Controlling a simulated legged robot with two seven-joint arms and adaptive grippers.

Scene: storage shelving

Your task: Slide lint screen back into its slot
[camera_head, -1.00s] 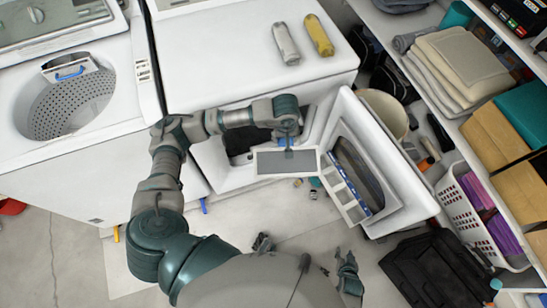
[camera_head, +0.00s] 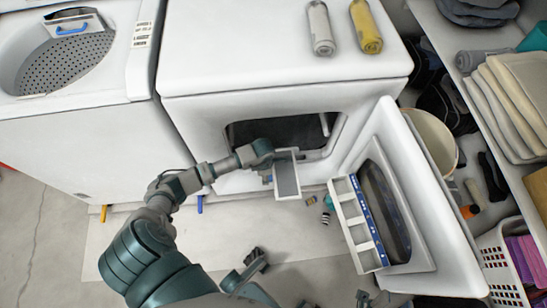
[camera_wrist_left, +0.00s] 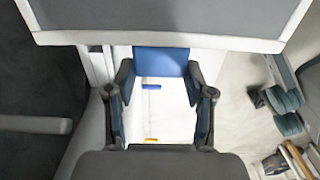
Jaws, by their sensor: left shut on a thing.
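The lint screen (camera_head: 287,174) is a flat grey mesh panel with a white frame. My left gripper (camera_head: 267,160) is shut on it, holding it in front of the dryer's open doorway. In the left wrist view the screen (camera_wrist_left: 170,18) spans the top, beyond the gripper's fingers (camera_wrist_left: 160,100). The dryer (camera_head: 280,60) is white, with a dark drum opening (camera_head: 285,132). I cannot make out the screen's slot.
A white washer (camera_head: 70,130) with an open tub stands on the left. Shelving with folded towels (camera_head: 510,110) and a white basket (camera_head: 503,265) bounds the right. Small items (camera_head: 325,215) lie on the floor.

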